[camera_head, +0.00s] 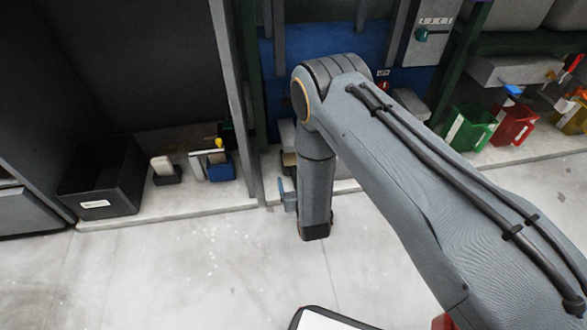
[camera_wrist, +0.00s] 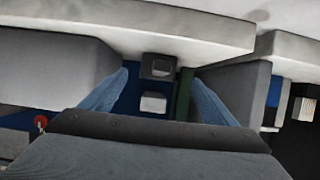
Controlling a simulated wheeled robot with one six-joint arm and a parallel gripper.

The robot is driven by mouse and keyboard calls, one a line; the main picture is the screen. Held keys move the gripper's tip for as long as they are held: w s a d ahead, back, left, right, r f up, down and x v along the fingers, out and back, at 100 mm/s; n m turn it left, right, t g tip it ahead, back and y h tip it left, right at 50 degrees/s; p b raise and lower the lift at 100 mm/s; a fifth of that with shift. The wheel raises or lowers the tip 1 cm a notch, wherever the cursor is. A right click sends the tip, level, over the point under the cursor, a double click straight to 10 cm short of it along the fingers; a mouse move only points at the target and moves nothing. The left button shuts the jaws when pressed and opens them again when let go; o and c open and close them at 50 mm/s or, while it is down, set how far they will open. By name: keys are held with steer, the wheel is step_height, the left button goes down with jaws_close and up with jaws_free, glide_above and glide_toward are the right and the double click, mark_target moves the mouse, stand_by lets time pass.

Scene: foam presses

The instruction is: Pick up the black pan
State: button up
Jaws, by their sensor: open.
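My gripper (camera_wrist: 161,76) is open and empty, with its two blue fingers spread apart in the wrist view. In the head view only a small blue part of my gripper (camera_head: 283,190) shows beside the wrist. A small dark box-like thing (camera_wrist: 159,65), possibly the black pan, lies beyond the fingers and between them in the wrist view, apart from both. In the head view a dark thing (camera_head: 288,160) shows partly behind my arm; I cannot tell if it is the same one. No pan is clearly recognisable.
A small pale block (camera_wrist: 153,102) sits beside the dark thing. A large black bin (camera_head: 100,185) and a small dark tray (camera_head: 167,176) stand on the left ledge. Green (camera_head: 472,128) and red (camera_head: 513,122) containers stand at right. The pale floor (camera_head: 190,275) is mostly clear.

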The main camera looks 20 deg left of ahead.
mark_target(295, 174)
steer(key=shift+d+b+x, duration=0.25)
steer(key=shift+b+x, duration=0.6)
steer(key=shift+x, duration=0.85)
steer(key=b+x, duration=0.3)
steer(key=x, duration=0.1)
steer(key=shift+w+a, duration=0.2)
steer(key=shift+a, duration=0.05)
steer(key=shift+c, duration=0.4)
steer(key=c, duration=1.1)
